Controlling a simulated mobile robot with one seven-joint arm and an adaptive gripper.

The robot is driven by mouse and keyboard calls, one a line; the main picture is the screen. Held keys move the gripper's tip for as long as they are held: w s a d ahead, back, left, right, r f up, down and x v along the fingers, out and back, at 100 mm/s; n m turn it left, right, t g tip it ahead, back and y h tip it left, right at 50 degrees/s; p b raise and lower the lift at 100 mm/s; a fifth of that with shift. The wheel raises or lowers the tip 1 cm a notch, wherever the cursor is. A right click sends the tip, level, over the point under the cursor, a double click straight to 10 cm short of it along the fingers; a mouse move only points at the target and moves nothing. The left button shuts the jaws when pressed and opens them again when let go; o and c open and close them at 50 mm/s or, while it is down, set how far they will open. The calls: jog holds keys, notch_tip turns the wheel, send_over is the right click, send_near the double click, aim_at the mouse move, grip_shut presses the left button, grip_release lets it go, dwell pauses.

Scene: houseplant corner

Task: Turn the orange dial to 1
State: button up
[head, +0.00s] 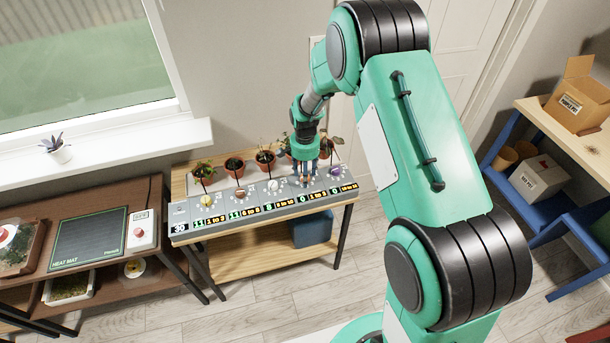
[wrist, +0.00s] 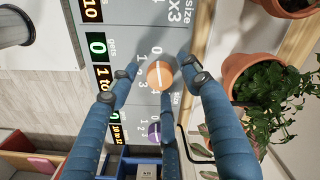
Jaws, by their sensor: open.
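The orange dial (wrist: 160,75) is a round knob with a white line, on a grey panel (wrist: 140,100). In the wrist view its line runs about up and down the picture, its upper end toward the printed 0. The numbers 0 to 4 are printed around it. The green display (wrist: 97,46) beside it reads 0. My gripper (wrist: 160,80) has three blue fingers spread around the dial, apart from each other. Contact with the dial cannot be told.
A purple dial (wrist: 154,132) is close to the fingers. A yellow dial (head: 207,212), a brown dial (head: 240,193) and a white dial (head: 273,186) are further left. Potted plants (head: 234,166) stand behind the panel, one pot (wrist: 246,77) close to a finger.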

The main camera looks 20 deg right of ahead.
jog(key=c, duration=1.2)
jog(key=shift+o, duration=0.2)
jog(key=n+p, duration=0.2)
jog(key=n, duration=0.2)
jog(key=shift+n+p, duration=0.75)
jog(key=shift+n, duration=1.15)
jog(key=o, duration=1.2)
jog(key=shift+c, duration=0.2)
